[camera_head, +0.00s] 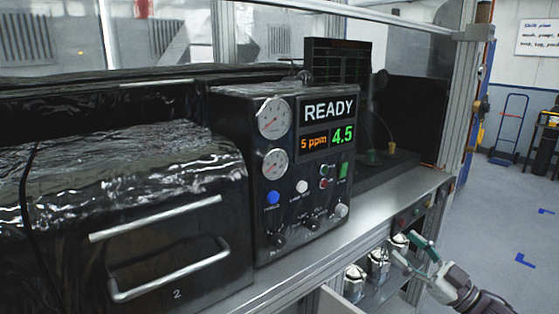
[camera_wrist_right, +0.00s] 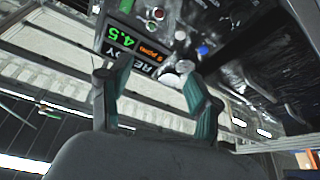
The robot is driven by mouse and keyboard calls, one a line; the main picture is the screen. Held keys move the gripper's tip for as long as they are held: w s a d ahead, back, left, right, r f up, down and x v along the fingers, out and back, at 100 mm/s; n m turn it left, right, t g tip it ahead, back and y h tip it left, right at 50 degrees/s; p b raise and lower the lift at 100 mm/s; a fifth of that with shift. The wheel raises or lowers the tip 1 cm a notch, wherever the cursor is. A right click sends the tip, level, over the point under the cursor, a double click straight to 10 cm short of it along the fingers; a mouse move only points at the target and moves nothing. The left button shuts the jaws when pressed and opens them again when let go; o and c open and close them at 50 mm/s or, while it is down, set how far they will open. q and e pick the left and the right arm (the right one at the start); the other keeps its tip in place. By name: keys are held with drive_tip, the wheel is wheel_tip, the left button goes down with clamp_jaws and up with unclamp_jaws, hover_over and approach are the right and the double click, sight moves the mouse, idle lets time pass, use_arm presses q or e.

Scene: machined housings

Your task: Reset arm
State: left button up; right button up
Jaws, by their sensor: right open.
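My right gripper (camera_head: 410,252) is at the lower right of the head view, in front of the bench edge. Its green-padded fingers are apart and nothing shows between them. In the right wrist view the open fingers (camera_wrist_right: 152,80) frame the test unit's display and panel, which appear tilted and farther off. Shiny metal housings stand below the bench top: one at the left (camera_head: 354,281), one in the middle (camera_head: 378,264) and one by my fingers (camera_head: 400,243). I cannot tell whether the gripper touches the nearest one. My left gripper is not in view.
The black test unit (camera_head: 302,228) shows READY and 4.5 on its display (camera_head: 328,124). A dark drawer-fronted box (camera_head: 170,235) with metal handles stands left of it. The metal bench top (camera_head: 335,243) is clear along its front. A blue hand truck (camera_head: 511,128) stands behind, beyond open floor.

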drive_tip(key=s+a+f+m+g+h, duration=0.1)
drive_tip(key=s+a+f+m+h, duration=0.4)
drive_tip(key=f, duration=0.4)
drive_tip(key=s+a+f+m+g+h, duration=0.1)
drive_tip(key=s+a+f+m+h, duration=0.15)
drive_tip(key=a+f+h, duration=0.5)
drive_tip(key=s+d+f+m+g+h, duration=0.15)
drive_tip(key=s+f+g, duration=0.25)
drive_tip(key=s, duration=0.5)
drive_tip(key=s+d+f+g, duration=0.2)
drive_tip(key=s+f+g, duration=0.1)
drive_tip(key=s, duration=0.6)
drive_tip(key=s+d+f+m+g+h, duration=0.15)
drive_tip(key=s+f+g, duration=0.25)
drive_tip(key=s, duration=0.5)
wheel_tip(320, 180, down, 31)
drive_tip(key=s+g+b, duration=0.1)
drive_tip(key=s+b, duration=0.1)
drive_tip(key=b, duration=0.3)
use_arm(q)
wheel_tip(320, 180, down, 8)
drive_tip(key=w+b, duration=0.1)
drive_tip(key=b, duration=0.2)
use_arm(e)
drive_tip(key=s+d+f+g, duration=0.1)
drive_tip(key=s+d+f, duration=0.2)
drive_tip(key=s+f, duration=1.3)
wheel_tip(320, 180, down, 3)
drive_tip(key=shift+r+n, duration=0.1)
drive_tip(key=shift+n, duration=0.25)
